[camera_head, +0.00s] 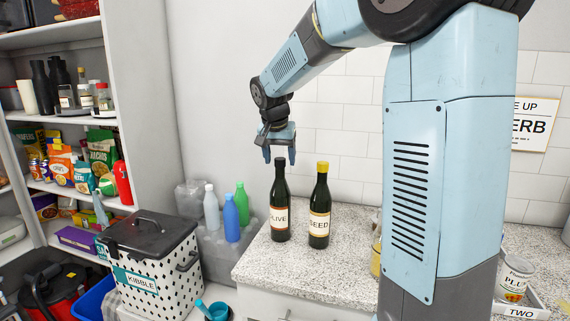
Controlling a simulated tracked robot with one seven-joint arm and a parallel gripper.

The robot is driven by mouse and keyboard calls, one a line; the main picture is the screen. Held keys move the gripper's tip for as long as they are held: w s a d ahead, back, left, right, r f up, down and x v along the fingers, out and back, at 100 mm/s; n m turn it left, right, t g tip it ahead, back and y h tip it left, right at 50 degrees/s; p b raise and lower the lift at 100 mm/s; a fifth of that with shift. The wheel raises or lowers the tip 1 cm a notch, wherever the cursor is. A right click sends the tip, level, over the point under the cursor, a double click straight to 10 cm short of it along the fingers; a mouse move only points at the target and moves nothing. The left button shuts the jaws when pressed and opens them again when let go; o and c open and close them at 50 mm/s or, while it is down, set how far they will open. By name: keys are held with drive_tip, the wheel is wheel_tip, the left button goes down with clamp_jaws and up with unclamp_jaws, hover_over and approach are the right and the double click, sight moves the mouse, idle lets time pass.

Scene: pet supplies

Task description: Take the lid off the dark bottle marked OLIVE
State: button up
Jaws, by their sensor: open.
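The dark bottle marked OLIVE (280,218) stands upright near the left edge of the speckled counter (345,262). Its dark lid (280,162) is on its top. A second dark bottle, marked SEED (319,225) and with a yellow lid, stands just to its right. My gripper (280,156) is open and points down at the top of the OLIVE bottle. The fingertips look to be at about the height of the lid. I cannot tell whether they are around it, in front of it or behind it.
A spotted KIBBLE bin (158,250) stands left of the counter, with several small bottles (231,218) on a grey crate between them. Shelves (60,120) of goods fill the left. My own arm column hides much of the counter's right part. A PLUM can (514,280) stands at right.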

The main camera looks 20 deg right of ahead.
drive_tip(key=c, duration=1.1)
drive_tip(key=shift+r, duration=0.1)
